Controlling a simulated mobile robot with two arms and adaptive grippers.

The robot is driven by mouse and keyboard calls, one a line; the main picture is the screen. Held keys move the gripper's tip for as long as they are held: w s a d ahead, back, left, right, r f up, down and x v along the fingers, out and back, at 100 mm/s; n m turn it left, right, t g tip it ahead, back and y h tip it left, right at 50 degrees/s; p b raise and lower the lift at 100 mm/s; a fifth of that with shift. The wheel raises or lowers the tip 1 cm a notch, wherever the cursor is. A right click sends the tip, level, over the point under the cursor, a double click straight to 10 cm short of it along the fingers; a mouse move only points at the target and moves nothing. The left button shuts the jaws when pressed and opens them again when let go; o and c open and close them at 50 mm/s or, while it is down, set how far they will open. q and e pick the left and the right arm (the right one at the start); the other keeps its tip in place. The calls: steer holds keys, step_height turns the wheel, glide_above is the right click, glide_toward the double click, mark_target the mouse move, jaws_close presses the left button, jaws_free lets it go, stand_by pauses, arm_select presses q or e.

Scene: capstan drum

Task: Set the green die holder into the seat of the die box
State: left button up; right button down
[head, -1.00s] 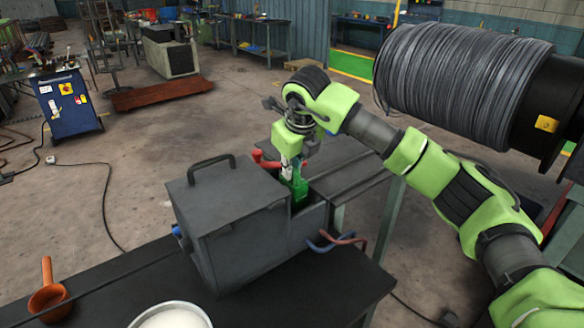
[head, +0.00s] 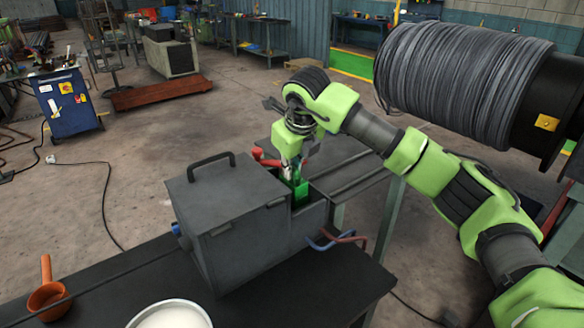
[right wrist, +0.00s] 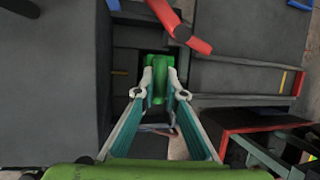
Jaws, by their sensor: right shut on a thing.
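The dark grey die box (head: 235,215) with a top handle stands on the dark bench. Its open slot is at the right end. The green die holder (head: 301,189) is upright, with its lower part down in that slot. My right gripper (head: 290,172) is above the slot, pointing down, shut on the holder. In the right wrist view, the holder (right wrist: 159,62) shows between the fingertips of the right gripper (right wrist: 160,82). The holder's lower end and the seat below it are hidden, so I cannot tell whether it is fully down. My left gripper is not in view.
A red lever (right wrist: 180,26) lies close beside the slot. Blue and red hoses (head: 340,238) come off the box's right end. An orange ladle (head: 46,292) and a white-filled bowl (head: 170,316) are at the front left. A large cable drum (head: 465,85) hangs at the upper right.

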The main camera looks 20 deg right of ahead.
steer(key=shift+w+f+b, duration=0.1)
steer(key=shift+f+b, duration=0.3)
steer(key=shift+b, duration=0.05)
stand_by(0.5)
steer(key=c, duration=2)
jaws_free()
steer(key=shift+s, duration=0.2)
steer(key=shift+o, duration=0.4)
steer(key=shift+f, duration=0.25)
steer(key=o, duration=0.4)
steer(key=shift+r, duration=0.1)
steer(key=shift+r+p, duration=2.5)
steer(key=shift+r, duration=2.05)
